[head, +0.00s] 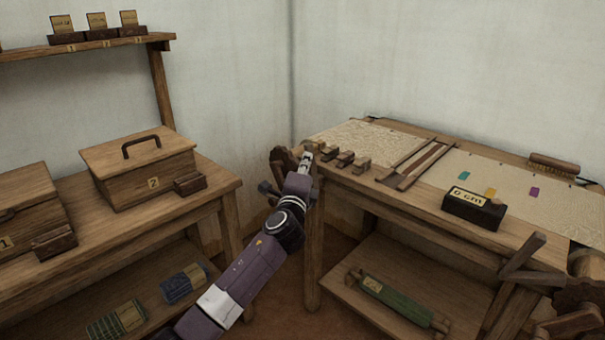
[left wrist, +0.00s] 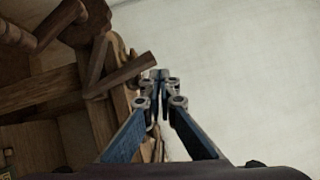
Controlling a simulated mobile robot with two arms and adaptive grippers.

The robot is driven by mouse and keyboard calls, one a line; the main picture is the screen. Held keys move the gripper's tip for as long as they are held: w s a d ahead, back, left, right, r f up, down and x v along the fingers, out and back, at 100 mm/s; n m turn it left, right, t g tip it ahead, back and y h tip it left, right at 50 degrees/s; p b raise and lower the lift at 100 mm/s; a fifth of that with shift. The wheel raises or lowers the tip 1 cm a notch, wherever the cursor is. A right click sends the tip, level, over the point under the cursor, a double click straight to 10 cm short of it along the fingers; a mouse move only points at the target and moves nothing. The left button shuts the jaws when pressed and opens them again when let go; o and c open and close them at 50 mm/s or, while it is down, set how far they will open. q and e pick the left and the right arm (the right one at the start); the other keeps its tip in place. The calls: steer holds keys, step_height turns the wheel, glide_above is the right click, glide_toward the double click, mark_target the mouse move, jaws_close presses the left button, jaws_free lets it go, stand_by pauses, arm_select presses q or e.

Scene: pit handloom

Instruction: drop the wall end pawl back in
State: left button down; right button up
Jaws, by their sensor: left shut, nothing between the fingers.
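My left gripper (head: 306,157) is shut and empty at the far left corner of the loom, beside the wooden wheel (head: 284,160) at the wall end. In the left wrist view its fingertips (left wrist: 160,80) are together. A wooden bar (left wrist: 122,76), perhaps the wall end pawl, slants just left of the fingertips. Whether they touch it I cannot tell. The wooden wheel also shows in that view (left wrist: 96,18), above the bar. In the head view my arm and gripper partly hide this end, and I cannot make out the pawl. My right gripper is not in view.
The loom (head: 316,180) carries small wooden blocks (head: 345,158) near my gripper and a dark block marked 0 cm (head: 473,208). Another wheel with spokes (head: 575,298) is at the near right end. A bench with a box (head: 140,170) stands left. The wall is close behind.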

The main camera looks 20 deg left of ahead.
arm_select(q)
steer(key=v, duration=0.6)
steer(key=shift+s, duration=0.1)
stand_by(0.3)
